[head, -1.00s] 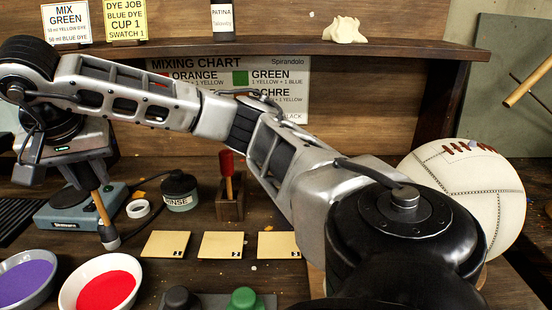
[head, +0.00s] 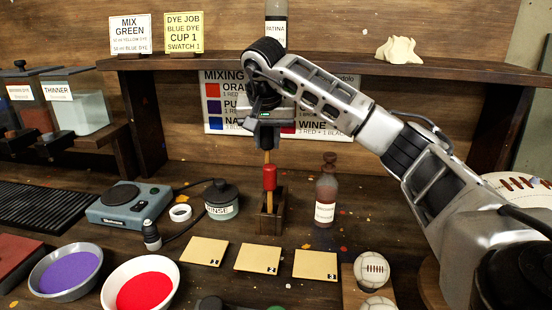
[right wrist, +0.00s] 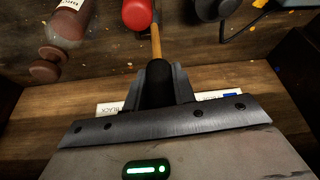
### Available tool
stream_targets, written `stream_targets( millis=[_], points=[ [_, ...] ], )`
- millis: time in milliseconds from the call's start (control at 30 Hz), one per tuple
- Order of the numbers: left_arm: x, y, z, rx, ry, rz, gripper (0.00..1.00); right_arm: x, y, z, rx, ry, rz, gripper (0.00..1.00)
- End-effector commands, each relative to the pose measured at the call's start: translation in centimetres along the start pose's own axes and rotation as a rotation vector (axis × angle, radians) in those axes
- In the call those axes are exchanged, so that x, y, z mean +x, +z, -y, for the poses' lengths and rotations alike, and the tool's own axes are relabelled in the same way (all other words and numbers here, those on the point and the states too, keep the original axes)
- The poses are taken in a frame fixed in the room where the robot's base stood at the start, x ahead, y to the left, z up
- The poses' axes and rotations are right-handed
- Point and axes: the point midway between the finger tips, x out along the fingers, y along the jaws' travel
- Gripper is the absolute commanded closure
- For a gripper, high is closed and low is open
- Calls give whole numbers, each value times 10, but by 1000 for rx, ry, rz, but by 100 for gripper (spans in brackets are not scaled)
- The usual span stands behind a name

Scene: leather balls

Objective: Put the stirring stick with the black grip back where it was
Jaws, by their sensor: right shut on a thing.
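My right gripper (head: 266,138) is shut on the stirring stick with the black grip, above the wooden holder (head: 270,222). The black grip (right wrist: 158,84) sits between the fingers (right wrist: 158,88) in the right wrist view. The stick's wooden shaft (head: 267,157) points down toward the holder. A stick with a red grip (head: 269,178) stands upright in the holder, in front of the shaft in the head view. It also shows at the top of the right wrist view (right wrist: 137,14). The lower end of my stick is hidden, so I cannot tell whether it is in the holder.
A brown bottle (head: 327,190) stands close right of the holder, and the rinse jar (head: 221,203) stands left. Swatches (head: 257,259) lie in front. Bowls of purple (head: 66,271) and red dye (head: 144,291) are front left. The shelf (head: 340,65) runs behind my gripper.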

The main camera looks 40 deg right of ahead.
Motion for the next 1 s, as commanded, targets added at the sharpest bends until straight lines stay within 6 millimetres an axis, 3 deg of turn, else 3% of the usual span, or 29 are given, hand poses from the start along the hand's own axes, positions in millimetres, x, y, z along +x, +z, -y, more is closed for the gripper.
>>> stream_targets(
  millis=[167, 700, 1000],
  points=[
    [-2, 0, 1, 7, -4, 10, 26, 11, -29, -20, 4, 1, 1, 97],
    [1, 2, 2, 10, -2, 10, 26, 73, 0, -18, -2, 1, 1, 97],
    [0, 0, 1, 11, -2, 4, 26, 76, 1, -17, 0, -1, -1, 97]
  ],
)
